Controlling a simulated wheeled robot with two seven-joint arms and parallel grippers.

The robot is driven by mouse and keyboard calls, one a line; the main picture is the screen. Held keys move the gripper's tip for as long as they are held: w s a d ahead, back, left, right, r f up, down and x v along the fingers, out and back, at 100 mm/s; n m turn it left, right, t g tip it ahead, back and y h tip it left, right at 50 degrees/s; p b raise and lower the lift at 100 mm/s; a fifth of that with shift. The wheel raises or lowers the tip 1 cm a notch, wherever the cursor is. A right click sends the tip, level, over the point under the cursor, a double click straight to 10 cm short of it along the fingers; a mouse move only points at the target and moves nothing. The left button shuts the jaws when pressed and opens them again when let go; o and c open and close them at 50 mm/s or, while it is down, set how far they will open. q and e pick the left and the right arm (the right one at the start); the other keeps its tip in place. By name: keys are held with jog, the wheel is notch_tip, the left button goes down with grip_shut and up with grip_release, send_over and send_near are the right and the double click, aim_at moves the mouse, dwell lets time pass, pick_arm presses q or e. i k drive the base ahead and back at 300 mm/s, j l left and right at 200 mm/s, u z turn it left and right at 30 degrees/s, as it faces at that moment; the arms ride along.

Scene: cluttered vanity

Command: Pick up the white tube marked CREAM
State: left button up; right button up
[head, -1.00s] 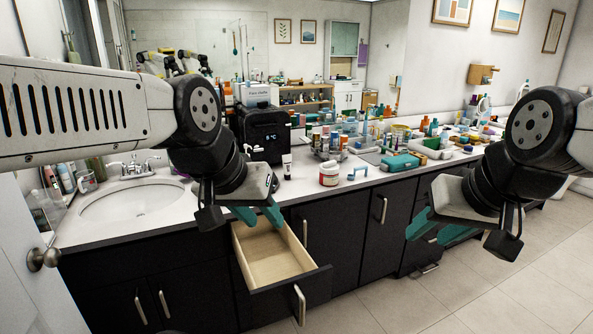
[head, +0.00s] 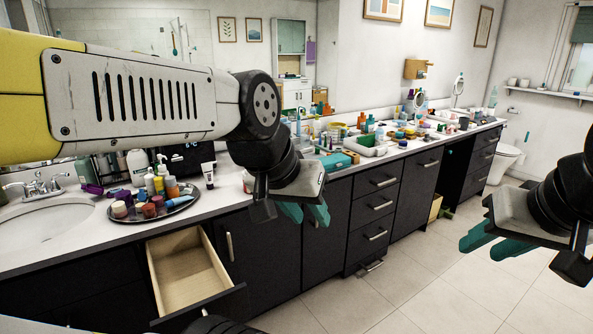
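A small white tube (head: 208,172) with a dark cap stands upright on the counter in the head view, just right of the round tray; its lettering is too small to read. My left gripper (head: 305,213) hangs in front of the counter, to the right of the tube and apart from it. Its teal fingers are spread with nothing between them.
A dark round tray (head: 178,212) of bottles and jars stands left of the tube. An open wooden drawer (head: 186,278) juts out below. The sink (head: 40,220) is at far left. Clutter, including a teal case (head: 335,161), covers the counter farther right.

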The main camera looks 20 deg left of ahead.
aim_at(206, 168)
jog(key=i+l+z, duration=0.5)
jog(key=i, duration=0.25)
jog(key=i+u, duration=0.35)
jog(key=i+l+u, duration=0.2)
jog(key=u, duration=0.15)
jog(key=i+u, duration=0.15)
jog(key=u, duration=0.3)
jog(key=i+u, duration=0.2)
jog(key=u, duration=0.2)
jog(key=i+u, duration=0.15)
jog(key=u, duration=0.3)
jog(key=i+l+u, duration=0.15)
jog(key=u, duration=0.3)
jog(key=i+l+u, duration=0.1)
jog(key=u, duration=0.3)
jog(key=i+l+u, duration=0.15)
jog(key=i+u, duration=0.25)
jog(key=i+l+u, duration=0.1)
jog(key=l+u, duration=0.15)
jog(key=u, duration=0.15)
jog(key=i+l+u, duration=0.15)
jog(key=u, duration=0.25)
jog(key=i+l+u, duration=0.15)
jog(key=l, duration=0.25)
